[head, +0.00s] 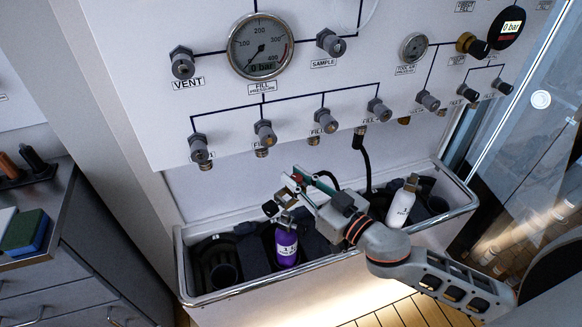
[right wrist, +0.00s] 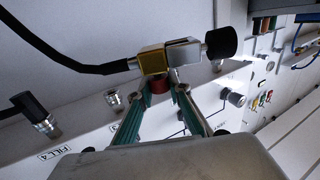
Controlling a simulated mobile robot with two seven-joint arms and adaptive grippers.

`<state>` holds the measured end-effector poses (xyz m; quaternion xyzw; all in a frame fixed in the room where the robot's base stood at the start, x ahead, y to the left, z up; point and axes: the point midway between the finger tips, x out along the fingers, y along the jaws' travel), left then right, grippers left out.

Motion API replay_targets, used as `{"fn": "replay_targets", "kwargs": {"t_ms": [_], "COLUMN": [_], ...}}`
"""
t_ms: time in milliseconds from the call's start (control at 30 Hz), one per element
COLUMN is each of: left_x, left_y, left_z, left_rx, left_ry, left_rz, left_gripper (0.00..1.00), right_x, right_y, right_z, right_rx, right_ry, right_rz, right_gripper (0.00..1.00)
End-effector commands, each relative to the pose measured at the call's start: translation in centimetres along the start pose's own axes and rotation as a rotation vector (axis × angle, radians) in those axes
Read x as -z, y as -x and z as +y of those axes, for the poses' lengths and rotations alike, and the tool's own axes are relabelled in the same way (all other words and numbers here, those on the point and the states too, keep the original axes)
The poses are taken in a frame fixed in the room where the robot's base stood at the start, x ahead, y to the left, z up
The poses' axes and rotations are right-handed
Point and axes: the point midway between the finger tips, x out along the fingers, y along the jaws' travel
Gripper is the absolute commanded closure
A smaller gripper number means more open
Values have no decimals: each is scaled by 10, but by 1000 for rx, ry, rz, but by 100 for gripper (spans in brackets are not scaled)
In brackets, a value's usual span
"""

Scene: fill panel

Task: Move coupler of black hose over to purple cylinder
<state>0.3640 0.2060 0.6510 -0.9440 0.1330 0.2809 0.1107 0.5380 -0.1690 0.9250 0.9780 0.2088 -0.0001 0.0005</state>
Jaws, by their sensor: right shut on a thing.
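My right gripper (head: 297,182) is shut on the coupler (right wrist: 168,58) of the black hose. In the right wrist view the coupler has a gold block, a silver block, a black knob and a red part at the fingertips. The black hose (right wrist: 75,66) runs off to the left from it. In the head view the gripper and coupler are above the purple cylinder (head: 286,250), which stands upright in the trough. I cannot tell whether the coupler touches it. The purple cylinder's top is partly hidden. My left gripper is not in view.
A white cylinder (head: 400,205) stands in the trough (head: 330,262), right of the purple one. The fill panel (head: 140,100) with gauges and several fittings rises behind. A hose connector (head: 359,138) hangs from the panel's lower edge. A drawer cabinet (head: 50,262) stands at left.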

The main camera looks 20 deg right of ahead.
Motion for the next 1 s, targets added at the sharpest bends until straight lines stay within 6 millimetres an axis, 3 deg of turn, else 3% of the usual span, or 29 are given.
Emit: {"fn": "replay_targets", "kwargs": {"t_ms": [67,300,1000], "left_x": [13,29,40], "left_y": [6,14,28], "left_z": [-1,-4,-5], "left_rx": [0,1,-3], "left_ry": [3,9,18], "left_rz": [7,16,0], "left_gripper": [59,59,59], "right_x": [7,0,-18], "right_y": [-10,-26,-40], "right_z": [-1,-4,16], "right_rx": [60,195,401], "right_ry": [9,-2,-3], "right_rz": [3,-1,2], "right_gripper": [100,100,100]}}
